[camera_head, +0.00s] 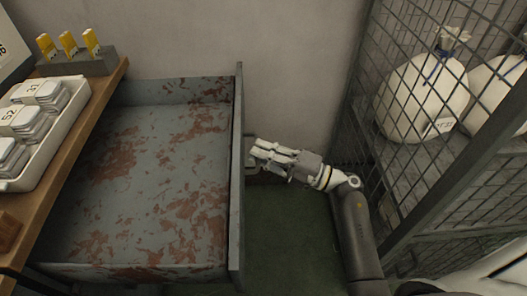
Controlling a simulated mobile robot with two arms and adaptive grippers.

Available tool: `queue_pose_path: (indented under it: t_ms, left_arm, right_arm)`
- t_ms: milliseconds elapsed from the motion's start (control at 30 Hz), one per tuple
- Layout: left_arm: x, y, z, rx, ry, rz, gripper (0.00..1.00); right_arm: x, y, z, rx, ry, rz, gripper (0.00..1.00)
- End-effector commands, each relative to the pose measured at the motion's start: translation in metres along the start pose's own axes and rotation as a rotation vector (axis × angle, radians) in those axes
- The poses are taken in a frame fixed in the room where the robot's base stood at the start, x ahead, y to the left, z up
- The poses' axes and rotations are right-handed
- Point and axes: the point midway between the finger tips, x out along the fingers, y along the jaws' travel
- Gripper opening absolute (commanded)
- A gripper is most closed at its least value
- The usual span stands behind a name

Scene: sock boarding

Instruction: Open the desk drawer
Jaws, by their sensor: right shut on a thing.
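The desk drawer (165,160) is a grey metal box with rust-brown patches. It stands pulled far out to the right from under the wooden desk top, and its inside looks empty. Its upright front panel (238,200) faces right. My right gripper (257,153) is at the outer side of this panel, shut on the drawer handle (249,146), which the fingers mostly hide. My left gripper is not in view.
The wooden desk top (103,97) holds a white tray (70,120) of numbered stacks and a grey holder (80,65) with yellow items. A wire cage (430,185) with white sacks (422,100) stands at right. Green floor (290,240) shows between drawer and cage.

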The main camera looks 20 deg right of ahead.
Motion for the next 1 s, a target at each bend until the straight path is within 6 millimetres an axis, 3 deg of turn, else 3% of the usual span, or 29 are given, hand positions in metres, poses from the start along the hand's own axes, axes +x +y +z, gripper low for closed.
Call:
queue_pose_path:
  t_ms: [400,800,833,1000]
  left_arm:
    - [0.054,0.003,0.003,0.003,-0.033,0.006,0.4]
    - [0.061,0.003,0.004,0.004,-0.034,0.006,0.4]
    - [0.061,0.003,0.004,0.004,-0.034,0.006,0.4]
    - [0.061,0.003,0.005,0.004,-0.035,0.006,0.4]
  right_arm:
    - [0.056,-0.011,-0.023,0.002,0.0,-0.002,0.0]
    - [0.062,-0.015,-0.026,0.002,-0.001,-0.003,0.0]
    - [0.062,-0.015,-0.026,0.002,-0.002,-0.003,0.12]
    - [0.062,-0.015,-0.026,0.001,-0.001,-0.003,0.32]
